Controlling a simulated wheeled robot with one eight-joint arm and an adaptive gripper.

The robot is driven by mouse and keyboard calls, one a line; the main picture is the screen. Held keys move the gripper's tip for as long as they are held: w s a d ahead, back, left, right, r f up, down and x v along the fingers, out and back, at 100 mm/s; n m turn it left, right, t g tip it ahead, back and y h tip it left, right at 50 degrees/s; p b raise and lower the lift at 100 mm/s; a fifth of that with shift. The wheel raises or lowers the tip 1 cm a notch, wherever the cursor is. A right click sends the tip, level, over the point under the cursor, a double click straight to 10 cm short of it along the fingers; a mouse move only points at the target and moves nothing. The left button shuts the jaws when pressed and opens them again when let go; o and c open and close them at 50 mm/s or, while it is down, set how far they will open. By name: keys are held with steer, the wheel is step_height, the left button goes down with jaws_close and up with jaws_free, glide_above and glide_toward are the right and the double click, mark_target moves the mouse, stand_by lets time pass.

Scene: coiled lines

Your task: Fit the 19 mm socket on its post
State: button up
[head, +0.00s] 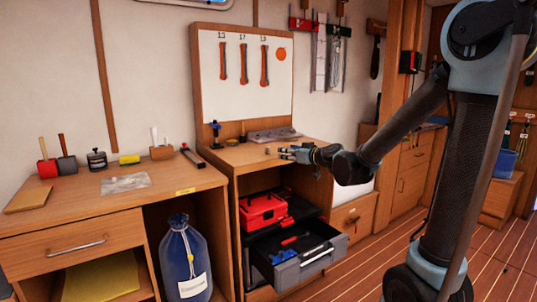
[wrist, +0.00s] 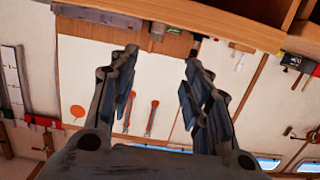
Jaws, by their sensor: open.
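My gripper (head: 285,153) is open, held low over the right end of the workbench in the head view. In the wrist view its two fingers (wrist: 160,62) are spread with nothing between them. A small dark piece (head: 267,151) is just left of the fingertips in the head view, possibly the socket; its size marking cannot be read. A small grey cylinder (wrist: 157,31) shows beyond the fingertips in the wrist view, perhaps the same piece. A grey rail or tray (head: 272,135) lies behind the gripper along the back of the bench. I cannot make out the posts.
A white board (head: 245,75) with orange wrenches stands behind. Below, an open drawer (head: 318,256) juts out and a red toolbox (head: 262,210) sits on a shelf.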

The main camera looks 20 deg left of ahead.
mark_target(269, 148)
steer(key=x, duration=1.2)
steer(key=shift+w, duration=0.15)
steer(key=shift+w+d+x, duration=0.1)
steer(key=shift+w+x, duration=0.05)
steer(key=shift+x, duration=1.2)
steer(key=shift+w+d+x, duration=0.1)
steer(key=shift+x, duration=1.2)
steer(key=shift+c, duration=0.6)
jaws_close()
